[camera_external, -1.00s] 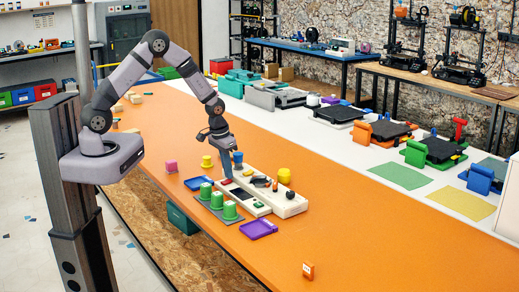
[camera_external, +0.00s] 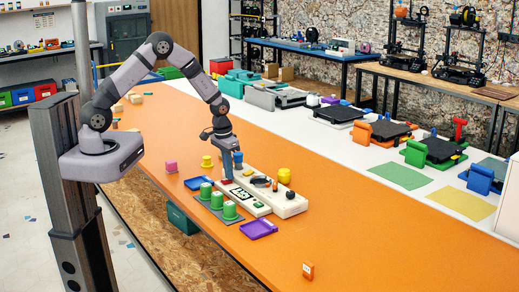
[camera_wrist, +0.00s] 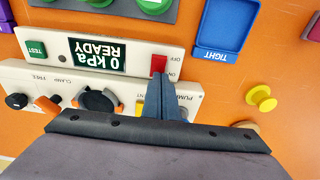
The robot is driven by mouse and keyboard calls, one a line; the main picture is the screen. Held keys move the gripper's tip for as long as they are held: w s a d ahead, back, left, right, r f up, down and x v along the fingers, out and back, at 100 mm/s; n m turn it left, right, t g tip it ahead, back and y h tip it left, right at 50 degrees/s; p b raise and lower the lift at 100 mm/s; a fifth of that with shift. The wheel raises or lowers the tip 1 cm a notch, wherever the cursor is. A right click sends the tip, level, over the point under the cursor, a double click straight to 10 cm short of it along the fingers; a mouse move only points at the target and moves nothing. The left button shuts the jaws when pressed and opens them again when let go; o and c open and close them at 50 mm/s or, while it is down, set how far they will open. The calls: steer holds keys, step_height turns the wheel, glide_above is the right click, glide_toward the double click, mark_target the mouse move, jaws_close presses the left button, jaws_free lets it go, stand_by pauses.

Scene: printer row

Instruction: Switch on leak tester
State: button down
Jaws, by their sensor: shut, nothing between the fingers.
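The leak tester (camera_wrist: 125,53) is a cream box with a lit display (camera_wrist: 97,54) reading "0 kPa READY", upside down in the wrist view. Its red rocker switch (camera_wrist: 159,64) sits between OFF and ON labels, beside the display. A green TEST button (camera_wrist: 36,49) is at the far end. In the external view the tester (camera_external: 233,187) lies on the orange bench. My gripper (camera_wrist: 162,82) is shut and empty, its blue-grey fingertips at the ON-label side of the switch. I cannot tell whether they touch it. In the external view my gripper (camera_external: 238,160) points down over the unit.
A cream pump and clamp unit (camera_wrist: 60,82) with knobs lies alongside the tester. A blue TIGHT tray (camera_wrist: 228,30), a purple tray (camera_external: 258,229) and green parts (camera_external: 206,190) on a grey plate surround it. Yellow pieces (camera_external: 284,175) stand close by. The bench front is mostly clear.

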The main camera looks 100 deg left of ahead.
steer(key=shift+s+d, duration=0.15)
steer(key=shift+s+d+r, duration=0.15)
steer(key=shift+s+d, duration=0.25)
steer(key=shift+r+p, duration=0.1)
steer(key=shift+p, duration=0.2)
steer(key=r+p, duration=0.2)
steer(key=r, duration=0.1)
steer(key=r+p, duration=0.1)
steer(key=p, duration=0.1)
steer(key=shift+s+d+r, duration=0.25)
steer(key=shift+r, duration=0.1)
steer(key=shift+r+b, duration=0.2)
steer(key=shift+b, duration=0.6)
step_height(320, 180, up, 8)
steer(key=s+d+b, duration=0.1)
steer(key=b, duration=0.1)
steer(key=shift+r, duration=0.25)
steer(key=shift+s+d, duration=0.1)
steer(key=shift+f+b, duration=0.15)
steer(key=shift+b, duration=0.35)
